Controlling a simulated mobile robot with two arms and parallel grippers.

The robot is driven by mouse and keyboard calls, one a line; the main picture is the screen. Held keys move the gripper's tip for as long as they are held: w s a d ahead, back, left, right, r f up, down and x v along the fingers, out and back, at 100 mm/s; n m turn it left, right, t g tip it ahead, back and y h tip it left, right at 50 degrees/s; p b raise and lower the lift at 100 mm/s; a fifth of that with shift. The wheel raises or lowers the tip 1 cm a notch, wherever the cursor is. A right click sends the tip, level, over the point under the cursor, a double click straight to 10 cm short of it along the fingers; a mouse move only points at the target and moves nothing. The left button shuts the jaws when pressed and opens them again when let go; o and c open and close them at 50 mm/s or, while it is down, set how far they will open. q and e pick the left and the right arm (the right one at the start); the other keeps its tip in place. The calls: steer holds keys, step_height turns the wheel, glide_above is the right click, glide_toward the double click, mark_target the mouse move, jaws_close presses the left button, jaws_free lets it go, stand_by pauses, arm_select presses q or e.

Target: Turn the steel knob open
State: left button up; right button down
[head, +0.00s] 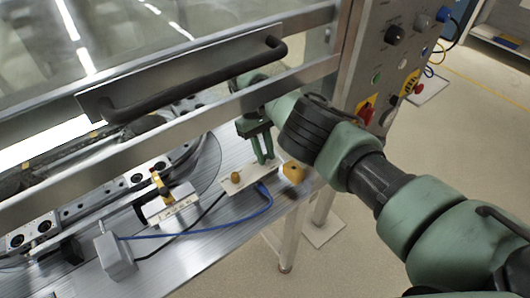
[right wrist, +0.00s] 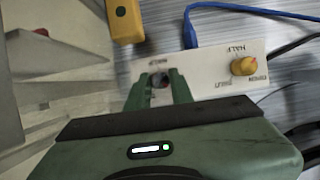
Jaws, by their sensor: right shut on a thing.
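The steel knob (right wrist: 160,80) sits on a small white panel (right wrist: 205,75) and shows only in part between my right gripper's fingers in the right wrist view. My right gripper (right wrist: 162,92) is shut on the knob, one finger on each side. In the head view my right gripper (head: 262,160) reaches down to the panel (head: 233,189) on the steel bench, and its fingers hide the knob there. A yellow knob (right wrist: 243,66) is on the same panel, apart from my fingers. My left gripper is in neither view.
A blue cable (head: 268,208) runs from the panel over the bench. A yellow box (head: 293,171) is close to the gripper at the bench edge. A black handle bar (head: 190,88) on a steel frame is above. A control panel (head: 385,60) stands behind my right arm.

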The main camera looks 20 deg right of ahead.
steer(key=c, duration=1.2)
jaws_free()
steer(key=shift+c, duration=0.2)
steer(key=shift+f+b, duration=0.15)
steer(key=shift+b, duration=0.15)
